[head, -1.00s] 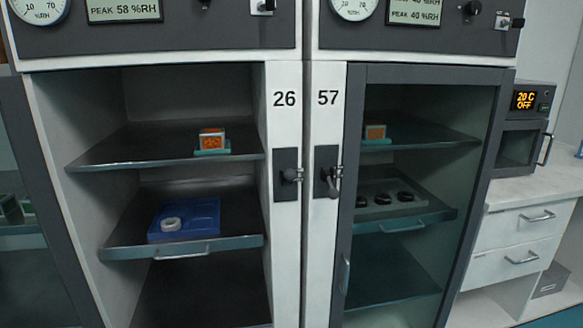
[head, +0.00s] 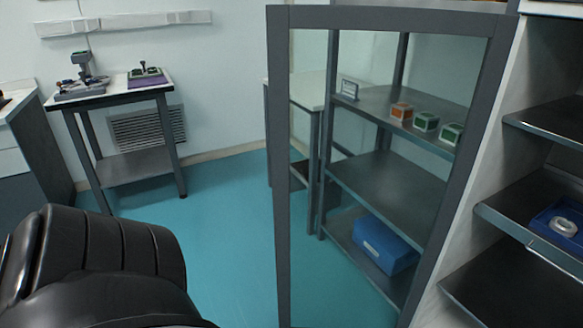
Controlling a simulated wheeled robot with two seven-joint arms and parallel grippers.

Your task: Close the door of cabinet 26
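The door (head: 281,185) of cabinet 26 is a dark grey frame with a clear glass pane. It stands swung open at the centre of the head view, hinged on the cabinet's left side. The cabinet (head: 437,262) shows at the right edge, with its dark shelves exposed. A blue tray (head: 548,224) holding a white ring (head: 563,227) sits on a pull-out shelf inside. The 26 label and the latch are out of view. A black part of my own arm fills the lower left, apart from the door in the picture. Neither gripper is in view.
Through the glass I see a grey shelf rack (head: 375,180) with small boxes (head: 426,121) and a blue bin (head: 384,244). A small table (head: 120,90) with instruments stands at the back left. The teal floor (head: 225,215) left of the door is clear.

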